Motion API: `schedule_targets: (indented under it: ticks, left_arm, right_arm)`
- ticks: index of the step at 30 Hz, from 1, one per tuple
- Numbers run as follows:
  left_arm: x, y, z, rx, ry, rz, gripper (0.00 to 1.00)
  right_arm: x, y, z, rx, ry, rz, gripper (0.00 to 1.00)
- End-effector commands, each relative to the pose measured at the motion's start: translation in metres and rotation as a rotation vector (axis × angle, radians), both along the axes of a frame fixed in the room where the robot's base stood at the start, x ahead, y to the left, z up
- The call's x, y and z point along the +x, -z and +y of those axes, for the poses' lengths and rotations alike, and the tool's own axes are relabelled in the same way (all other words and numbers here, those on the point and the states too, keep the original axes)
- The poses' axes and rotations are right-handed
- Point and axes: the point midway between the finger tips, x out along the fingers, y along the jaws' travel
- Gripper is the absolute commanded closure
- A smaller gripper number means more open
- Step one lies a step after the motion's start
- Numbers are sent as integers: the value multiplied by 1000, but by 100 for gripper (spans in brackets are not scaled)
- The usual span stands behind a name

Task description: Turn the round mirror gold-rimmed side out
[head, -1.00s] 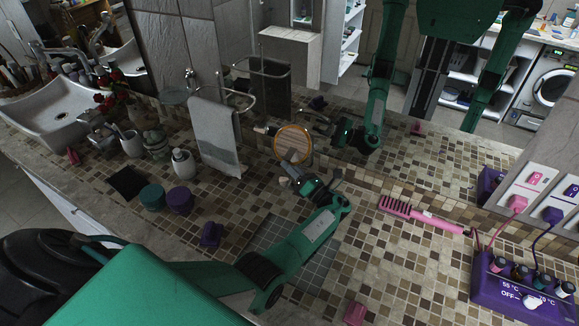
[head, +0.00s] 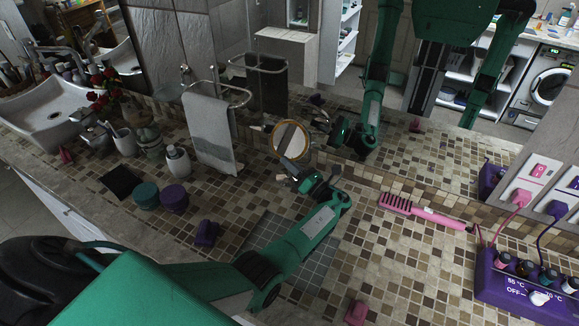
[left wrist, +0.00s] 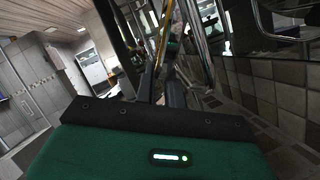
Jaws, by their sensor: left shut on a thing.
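The round mirror (head: 291,141) stands upright above the back of the tiled counter, near the wall mirror. In the head view its face shows a gold-coloured rim and a pale reflection crossed by a dark band. My left gripper (head: 287,168) is at the mirror's lower edge, shut on it; the fingertips are small and partly hidden there. In the left wrist view the mirror shows nearly edge-on as a thin gold strip (left wrist: 163,38) by the dark fingers. The mirror's far side and mount are mostly hidden. My right gripper is not in view.
A grey towel (head: 210,130) hangs on a rail left of the mirror. A pink comb (head: 425,213) lies to the right, near a purple box (head: 520,280) with bottles. Purple and teal jars (head: 160,197) stand left. The large wall mirror behind reflects my arms.

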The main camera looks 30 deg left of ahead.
Motion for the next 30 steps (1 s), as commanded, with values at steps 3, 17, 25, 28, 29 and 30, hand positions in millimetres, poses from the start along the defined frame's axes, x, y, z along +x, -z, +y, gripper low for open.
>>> schedule_targets:
  ticks: [3, 17, 25, 28, 29, 30]
  left_arm:
    - [0, 0, 1, 0, -1, 2, 100]
    - [0, 2, -1, 0, 0, 2, 67]
    - [-6, 9, -39, -3, 3, 0, 67]
    - [-10, 9, -63, -3, 3, 0, 67]
    - [-11, 9, -70, -2, 2, 1, 67]
    - [-12, 9, -79, -2, 3, 0, 67]
  right_arm:
    - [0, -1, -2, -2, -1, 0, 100]
    - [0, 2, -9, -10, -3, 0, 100]
    - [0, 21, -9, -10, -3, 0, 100]
    - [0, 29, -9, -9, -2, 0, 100]
    - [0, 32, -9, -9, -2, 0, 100]
    - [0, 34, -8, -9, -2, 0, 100]
